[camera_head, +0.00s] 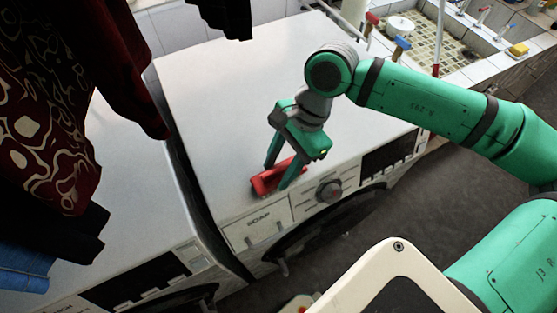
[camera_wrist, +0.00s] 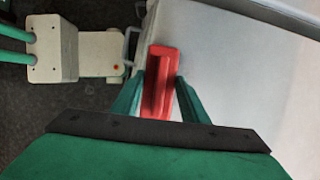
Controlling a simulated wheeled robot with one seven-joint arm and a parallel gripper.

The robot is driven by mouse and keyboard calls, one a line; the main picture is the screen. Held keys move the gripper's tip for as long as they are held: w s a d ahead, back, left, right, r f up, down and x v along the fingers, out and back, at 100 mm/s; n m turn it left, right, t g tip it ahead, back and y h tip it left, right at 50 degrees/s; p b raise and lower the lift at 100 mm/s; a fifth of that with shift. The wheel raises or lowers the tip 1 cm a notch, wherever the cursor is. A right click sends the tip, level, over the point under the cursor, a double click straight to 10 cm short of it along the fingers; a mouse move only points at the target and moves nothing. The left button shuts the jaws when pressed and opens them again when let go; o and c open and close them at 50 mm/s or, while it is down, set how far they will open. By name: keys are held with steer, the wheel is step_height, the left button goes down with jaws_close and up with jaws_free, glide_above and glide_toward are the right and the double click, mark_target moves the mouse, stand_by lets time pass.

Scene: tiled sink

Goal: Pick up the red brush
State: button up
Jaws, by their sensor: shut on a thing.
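The red brush (camera_head: 268,181) is near the front edge of the right-hand washing machine's top. My gripper (camera_head: 277,175) reaches down over it, with one green finger on each side. In the wrist view the brush (camera_wrist: 161,75) lies between the two green fingers of my gripper (camera_wrist: 160,98), its long side running away from me. My gripper is shut on the brush. I cannot tell whether the brush is touching the machine top or just above it. The brush's underside is hidden.
The white washing machine top (camera_head: 225,85) is otherwise clear. A second washing machine (camera_head: 130,170) stands to its left across a narrow dark gap. Dark red patterned clothes (camera_head: 50,120) hang at the left. A tiled sink (camera_head: 425,45) with taps is at the back right.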

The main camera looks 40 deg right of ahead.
steer(key=shift+s+a, duration=0.1)
steer(key=shift+s, duration=0.45)
steer(key=o, duration=1.2)
steer(key=shift+w, duration=0.1)
steer(key=shift+r, duration=0.4)
steer(key=v, duration=1)
